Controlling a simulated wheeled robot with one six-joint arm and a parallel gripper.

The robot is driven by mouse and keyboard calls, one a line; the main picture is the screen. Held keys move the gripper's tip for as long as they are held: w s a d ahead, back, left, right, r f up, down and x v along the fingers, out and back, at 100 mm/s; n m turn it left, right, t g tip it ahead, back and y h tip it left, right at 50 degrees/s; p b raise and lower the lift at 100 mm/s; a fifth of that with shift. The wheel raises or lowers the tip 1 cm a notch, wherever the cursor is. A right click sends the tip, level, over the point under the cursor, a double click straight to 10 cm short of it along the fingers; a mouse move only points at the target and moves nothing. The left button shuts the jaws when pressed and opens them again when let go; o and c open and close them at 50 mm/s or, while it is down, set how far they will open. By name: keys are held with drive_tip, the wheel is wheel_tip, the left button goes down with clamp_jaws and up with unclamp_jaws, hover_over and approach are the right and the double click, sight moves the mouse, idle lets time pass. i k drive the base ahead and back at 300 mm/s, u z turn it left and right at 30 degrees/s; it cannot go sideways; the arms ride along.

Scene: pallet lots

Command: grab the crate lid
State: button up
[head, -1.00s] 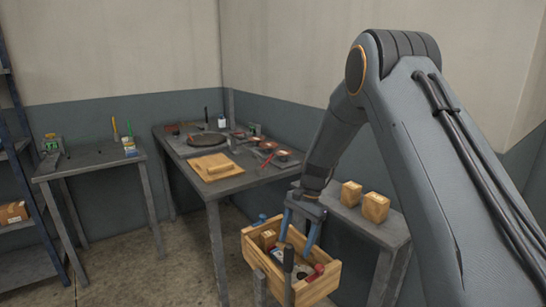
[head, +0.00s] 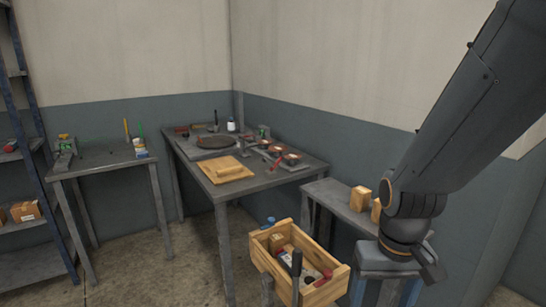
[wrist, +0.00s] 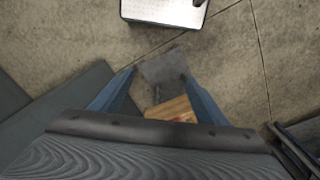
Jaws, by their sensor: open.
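The crate lid (head: 228,174) is a flat light-wood panel with a raised bar handle. It lies on the front part of the long grey table, and nothing covers it. The open wooden crate (head: 264,258) stands lower, in front of that table, with mixed items inside. My gripper (head: 384,294) is to the right of the crate and well away from the lid. Its blue fingers are apart, and their tips are cut off by the frame edge. In the wrist view my gripper (wrist: 158,74) points at the floor, with a wooden piece partly visible beyond the fingers.
A low grey bench (head: 332,193) with wooden blocks (head: 360,198) stands right of the table. A round dark disc (head: 215,142) and several tools lie behind the lid. A smaller table (head: 100,160) and a shelf rack (head: 40,150) are at left. Floor is clear between the tables.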

sight(225, 169)
drive_tip(key=z, duration=0.05)
drive_tip(key=k, duration=1)
drive_tip(key=u, duration=1.45)
drive_tip(key=i, duration=4.65)
drive_tip(key=z, duration=2.55)
